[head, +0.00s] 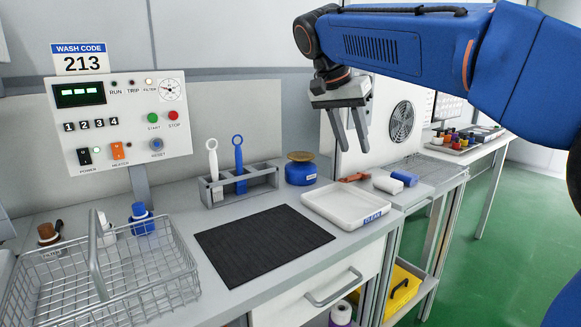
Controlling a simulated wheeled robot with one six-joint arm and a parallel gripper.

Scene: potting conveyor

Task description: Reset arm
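My gripper (348,131) hangs from my blue arm at the upper middle of the head view. Its two grey fingers point down and stand apart, with nothing between them. It is in the air above the counter, over the area of the white tray (318,208) with a blue label. It touches nothing that I can see.
A black mat (262,243) lies on the counter, with a wire basket (150,300) to its left. Behind stand a grey rack (262,179) holding a white and a blue tool, and a blue jar (300,172). A control panel (121,119) stands at the back left.

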